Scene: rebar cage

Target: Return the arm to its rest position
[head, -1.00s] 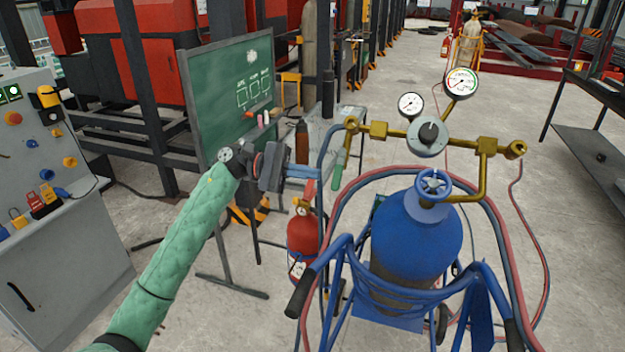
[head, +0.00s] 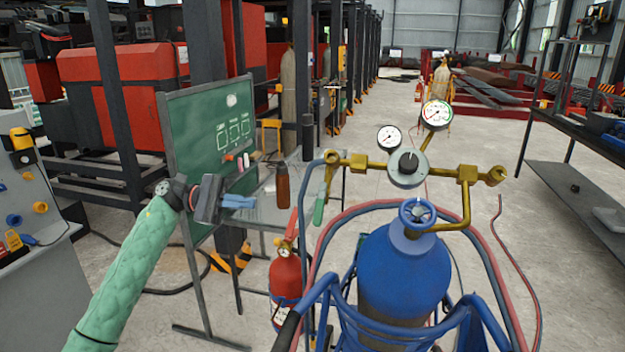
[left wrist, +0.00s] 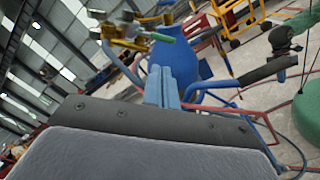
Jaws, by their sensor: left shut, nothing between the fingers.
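My left arm, in a green sleeve, reaches up from the lower left of the head view. Its left gripper (head: 240,201) has blue fingers pointing right, shut together with nothing between them. It hangs in the air in front of the chalkboard's lower right part and the grey table. In the left wrist view the shut blue fingers (left wrist: 163,88) point towards the blue gas cylinder (left wrist: 200,58), apart from it as far as I can tell. My right gripper is not in view.
The blue cylinder (head: 402,262) with brass regulator and gauges stands on a blue cart right of the gripper. A red fire extinguisher (head: 286,285) stands below right. The chalkboard (head: 212,130) is behind; a control cabinet (head: 35,225) is at left. Red and blue hoses loop around the cylinder.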

